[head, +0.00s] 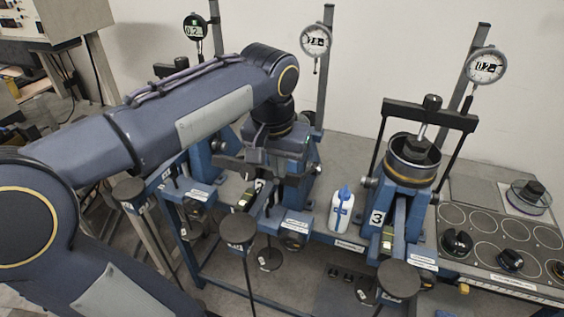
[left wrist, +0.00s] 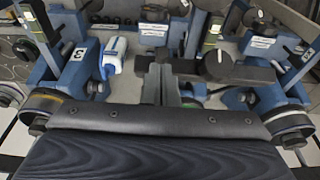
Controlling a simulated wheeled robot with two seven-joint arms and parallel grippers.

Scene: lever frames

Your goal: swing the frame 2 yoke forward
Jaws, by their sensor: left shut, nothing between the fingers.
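My left gripper (head: 256,168) reaches down over frame 2 (head: 304,172), the middle blue frame, and is shut with nothing between its fingers. It also shows in the left wrist view (left wrist: 172,88). A dark bar (left wrist: 205,70) crosses close by the fingers there. It looks like part of the frame 2 yoke, but the arm and gripper hide much of it, so I cannot tell its tilt or whether the gripper touches it. The frame 3 yoke (head: 432,113) stands raised over its round cell (head: 411,160) at the right. My right gripper is not in view.
A white bottle with a blue cap (head: 341,211) stands between frames 2 and 3. Dial gauges (head: 316,39) stand on posts behind the frames. Round lever ends (head: 238,229) stick out in front. A tray with round recesses (head: 488,232) lies at the right.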

